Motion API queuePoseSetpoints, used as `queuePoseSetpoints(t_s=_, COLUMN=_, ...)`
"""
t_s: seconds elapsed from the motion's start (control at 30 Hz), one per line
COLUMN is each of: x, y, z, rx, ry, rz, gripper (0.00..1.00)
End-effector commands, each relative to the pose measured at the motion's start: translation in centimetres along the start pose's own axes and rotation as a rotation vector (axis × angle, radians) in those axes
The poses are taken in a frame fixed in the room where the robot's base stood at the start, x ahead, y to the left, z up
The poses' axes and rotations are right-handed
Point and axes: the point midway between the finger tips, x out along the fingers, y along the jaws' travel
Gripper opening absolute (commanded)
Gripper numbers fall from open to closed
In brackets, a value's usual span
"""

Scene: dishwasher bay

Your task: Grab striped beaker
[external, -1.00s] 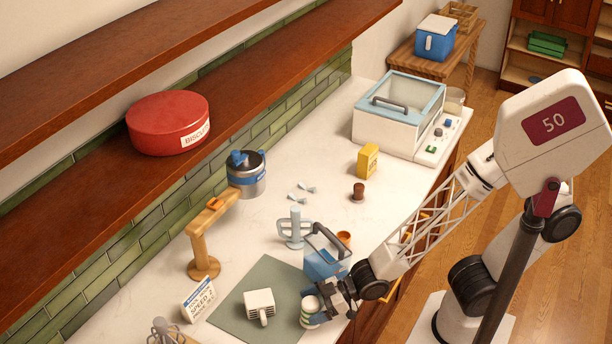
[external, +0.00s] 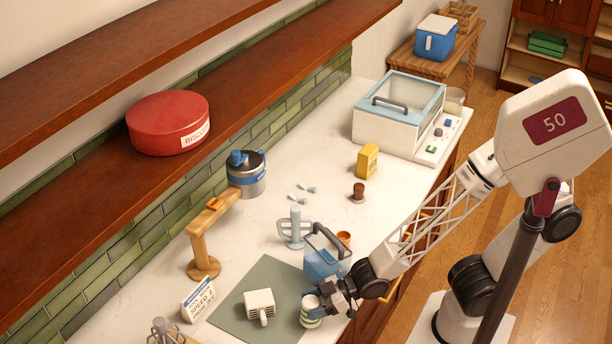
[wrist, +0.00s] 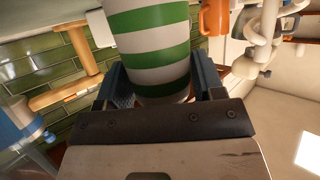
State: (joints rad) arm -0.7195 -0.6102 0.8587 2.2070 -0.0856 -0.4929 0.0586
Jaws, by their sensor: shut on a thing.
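The striped beaker (external: 311,311) is white with green bands. It stands near the counter's front edge, at the right side of the grey-green mat. In the wrist view the striped beaker (wrist: 150,45) fills the top middle, between the two fingers. My gripper (external: 322,300) is shut on the beaker from the right side; in the wrist view my gripper (wrist: 165,85) has a finger on each side of it. The beaker's far side is hidden.
A blue caddy with a handle (external: 322,264) stands just behind my gripper. A white ribbed mug (external: 260,304) lies on the mat (external: 232,312). A pale blue rack (external: 295,230), a wooden stand (external: 204,262) and a sign (external: 199,299) are close by.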

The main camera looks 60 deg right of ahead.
Motion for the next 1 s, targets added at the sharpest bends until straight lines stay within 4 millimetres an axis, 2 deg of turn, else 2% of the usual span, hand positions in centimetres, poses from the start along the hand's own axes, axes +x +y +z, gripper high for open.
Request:
queuePoseSetpoints(t_s=0.3, x=-1.4, y=0.0, z=-3.0, rx=0.000, ry=0.002, rz=0.000, gripper=0.38)
queuePoseSetpoints(t_s=1.0, x=-11.4, y=-0.6, z=0.3, rx=0.000, ry=0.002, rz=0.000, gripper=0.38)
